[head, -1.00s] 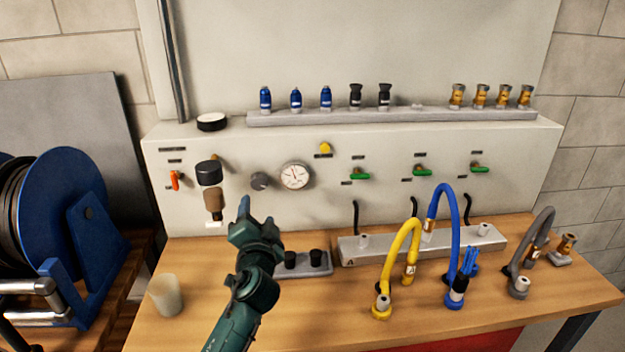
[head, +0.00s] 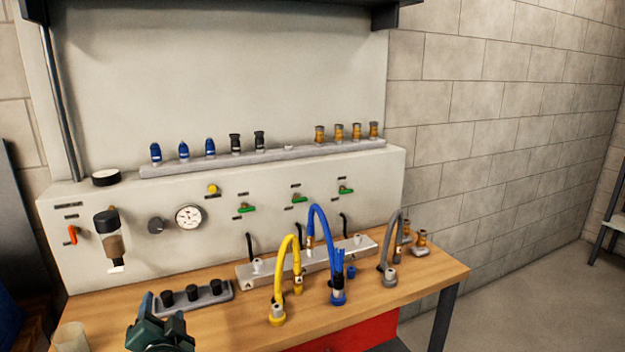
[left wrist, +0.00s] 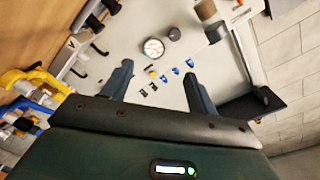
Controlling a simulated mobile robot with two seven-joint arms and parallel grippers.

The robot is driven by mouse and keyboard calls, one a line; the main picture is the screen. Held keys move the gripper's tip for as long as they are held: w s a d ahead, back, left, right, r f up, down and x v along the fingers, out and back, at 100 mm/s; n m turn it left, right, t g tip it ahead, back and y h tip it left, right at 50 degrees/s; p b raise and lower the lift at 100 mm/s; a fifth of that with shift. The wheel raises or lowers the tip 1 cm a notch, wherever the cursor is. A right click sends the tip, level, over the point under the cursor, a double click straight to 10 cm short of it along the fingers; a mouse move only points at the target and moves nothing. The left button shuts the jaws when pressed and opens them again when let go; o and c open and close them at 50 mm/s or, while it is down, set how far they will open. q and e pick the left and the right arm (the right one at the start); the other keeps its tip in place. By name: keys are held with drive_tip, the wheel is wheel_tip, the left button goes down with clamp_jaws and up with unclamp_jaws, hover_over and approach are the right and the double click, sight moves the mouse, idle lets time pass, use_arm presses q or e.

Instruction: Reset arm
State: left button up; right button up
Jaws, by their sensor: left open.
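My left gripper (head: 162,322) is at the bottom of the head view, above the front left of the wooden bench (head: 225,325). It is dark green and looks empty. In the left wrist view its two fingers (left wrist: 158,90) are spread apart with nothing between them. Beyond the fingers the wall panel shows with its gauge (left wrist: 153,48). My right gripper is in neither view.
A yellow hose (head: 285,265), a blue hose (head: 325,240) and a grey hose (head: 390,250) stand on the bench. A small rack with black knobs (head: 192,296) lies behind my left gripper. A whitish cup (head: 70,338) stands at the left. Open floor (head: 530,300) lies right.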

use_arm(q)
drive_tip(key=s+d+f+g+h, duration=0.4)
drive_tip(key=s+f, duration=0.3)
drive_tip(key=f, duration=0.6)
drive_tip(key=s+d+f+n+g+h, duration=0.1)
drive_tip(key=s+d+f, duration=0.3)
drive_tip(key=s, duration=0.5)
drive_tip(key=s+d+f+n+g+h, duration=0.1)
drive_tip(key=s+d+f+h, duration=0.3)
drive_tip(key=s, duration=0.5)
drive_tip(key=shift+s+d+f+n+h, duration=0.15)
drive_tip(key=shift+d+f+n+h, duration=0.15)
drive_tip(key=shift+d+f+n, duration=0.25)
drive_tip(key=shift+r, duration=0.1)
